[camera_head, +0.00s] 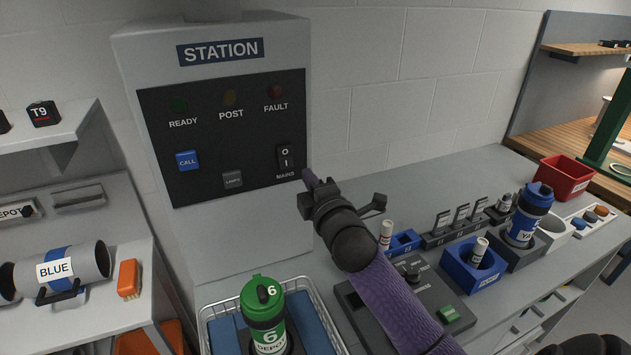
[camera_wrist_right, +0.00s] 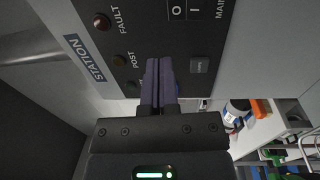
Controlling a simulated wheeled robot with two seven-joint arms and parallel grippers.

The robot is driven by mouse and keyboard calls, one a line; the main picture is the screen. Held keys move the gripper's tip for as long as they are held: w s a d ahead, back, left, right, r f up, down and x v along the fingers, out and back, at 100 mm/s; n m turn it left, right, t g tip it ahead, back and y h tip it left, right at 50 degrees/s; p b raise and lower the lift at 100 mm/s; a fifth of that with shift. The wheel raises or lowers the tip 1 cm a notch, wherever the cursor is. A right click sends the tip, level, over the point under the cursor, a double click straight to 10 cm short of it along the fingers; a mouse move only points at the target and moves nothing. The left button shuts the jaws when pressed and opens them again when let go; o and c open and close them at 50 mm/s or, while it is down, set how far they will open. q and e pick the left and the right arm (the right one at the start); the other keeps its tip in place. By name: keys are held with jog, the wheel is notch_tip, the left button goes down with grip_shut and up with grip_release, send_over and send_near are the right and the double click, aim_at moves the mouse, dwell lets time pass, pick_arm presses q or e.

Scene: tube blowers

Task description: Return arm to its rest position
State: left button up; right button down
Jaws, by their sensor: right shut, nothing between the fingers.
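My right gripper (camera_head: 309,180) is in front of the grey station cabinet (camera_head: 271,224), at the lower right of its black panel (camera_head: 225,105) and below the MAINS switch (camera_head: 285,158). My right arm (camera_head: 385,300) reaches up to it from the lower right. In the right wrist view the gripper's two dark fingers (camera_wrist_right: 159,75) are together and hold nothing. They point toward the panel (camera_wrist_right: 135,30). I cannot tell whether the fingertips touch anything. My left gripper is not in view.
A wire basket (camera_head: 322,303) with a green bottle (camera_head: 264,312) stands in front of the cabinet. Right of my arm are a blue holder (camera_head: 466,275), a blue bottle (camera_head: 527,213) and a red bin (camera_head: 565,178). A shelf with a BLUE cylinder (camera_head: 62,270) is at left.

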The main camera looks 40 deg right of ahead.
jog(key=shift+r+v, duration=0.25)
jog(key=shift+v, duration=0.9)
